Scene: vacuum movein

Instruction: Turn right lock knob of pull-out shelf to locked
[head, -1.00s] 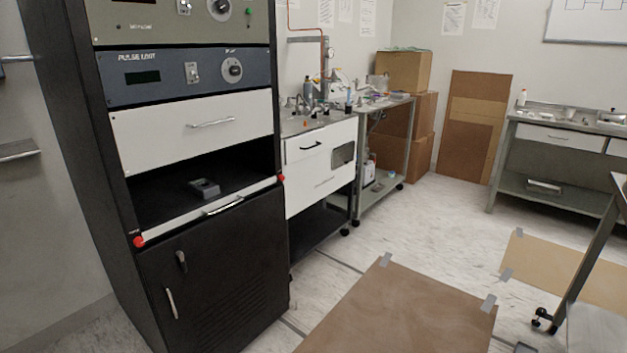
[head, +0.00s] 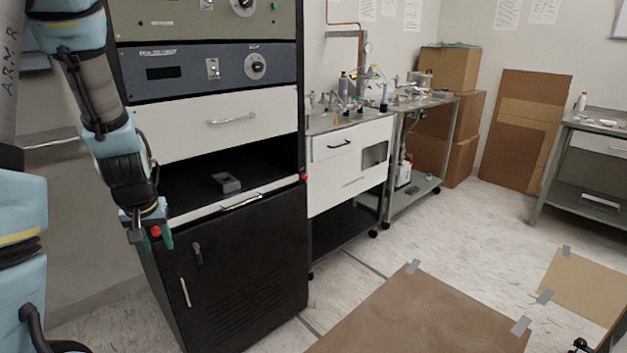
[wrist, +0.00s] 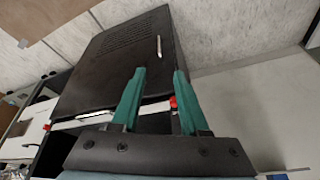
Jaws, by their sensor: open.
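The pull-out shelf (head: 215,207) is a white-fronted strip with a metal handle, low in the black rack. A red lock knob (head: 304,177) sits at its right end in the head view, with nothing at it. Another red knob (head: 155,231) sits at the left end. My gripper (head: 150,236) is at this left-end knob, its green fingers apart on either side. In the wrist view my gripper (wrist: 160,72) is open, with the near knob (wrist: 173,102) between the fingers, closer to the right one. I cannot tell contact or either knob's turn.
A small grey block (head: 227,183) lies in the dark bay above the shelf. A white drawer (head: 225,121) is above it and a black cabinet door (head: 240,260) below. A bench (head: 350,150) stands right of the rack. Floor in front is open, with a brown sheet (head: 425,315).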

